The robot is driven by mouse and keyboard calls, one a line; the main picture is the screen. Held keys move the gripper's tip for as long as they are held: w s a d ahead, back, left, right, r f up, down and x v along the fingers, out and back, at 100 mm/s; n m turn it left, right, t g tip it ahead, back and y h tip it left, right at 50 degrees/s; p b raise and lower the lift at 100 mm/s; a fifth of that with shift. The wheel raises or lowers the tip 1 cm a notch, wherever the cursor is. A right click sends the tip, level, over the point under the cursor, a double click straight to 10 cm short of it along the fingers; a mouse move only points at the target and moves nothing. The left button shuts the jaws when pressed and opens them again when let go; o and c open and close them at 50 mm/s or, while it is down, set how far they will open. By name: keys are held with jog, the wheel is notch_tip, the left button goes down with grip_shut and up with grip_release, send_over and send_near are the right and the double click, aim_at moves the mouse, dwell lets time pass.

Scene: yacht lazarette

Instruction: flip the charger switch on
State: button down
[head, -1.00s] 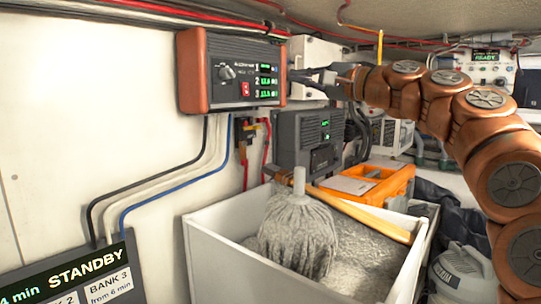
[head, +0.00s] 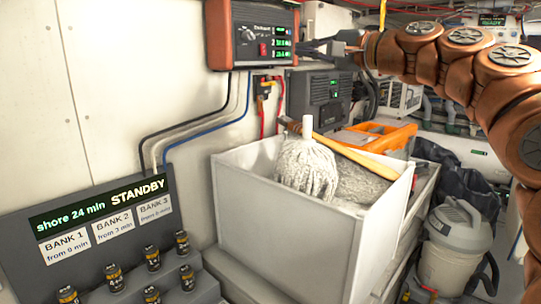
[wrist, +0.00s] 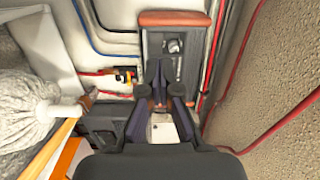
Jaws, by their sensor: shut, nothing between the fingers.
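The charger (head: 250,56), a dark grey box with orange ends, hangs on the white wall at the top of the head view. Its face has a knob (head: 249,34), a small red switch (head: 264,50) and green readouts (head: 283,41). I cannot tell the switch's position. My gripper (head: 308,48) is shut and empty, close to the charger's right edge; I cannot tell whether it touches. In the wrist view the charger (wrist: 152,48) and knob (wrist: 174,46) lie ahead of my fingertips (wrist: 160,66). The red switch is not visible there; the fingers cover the charger's lower part.
A STANDBY panel (head: 100,213) reads "shore 24 min" above bank labels. Several small batteries (head: 153,257) stand on grey steps below it. A white bin (head: 283,220) holds a mop (head: 308,168). Beyond are a grey unit (head: 322,97), an orange case (head: 388,137) and a vacuum (head: 456,240).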

jog(key=s+a+f+n+g+h, duration=0.2)
jog(key=s+f, duration=0.4)
jog(key=f, duration=0.4)
jog(key=s+a+f+n+g+h, duration=0.25)
jog(key=s+f, duration=0.25)
jog(key=f, duration=0.4)
jog(key=s+a+f+n+g+h, duration=0.1)
jog(key=s+f+g+h, duration=0.15)
jog(key=s+f, duration=0.55)
jog(key=s+d+f+n+g+h, duration=0.1)
jog(key=s+d+f+g+h, duration=0.2)
jog(key=s+d+f, duration=0.5)
jog(key=s+d+f+n+g+h, duration=0.1)
jog(key=s+d+f+g+h, duration=0.2)
jog(key=s+d+f, duration=0.5)
jog(key=s+f+h, duration=0.1)
jog(key=s+f, duration=0.6)
jog(key=f, duration=0.1)
jog(key=shift+s, duration=0.25)
jog(key=shift+d+f, duration=0.1)
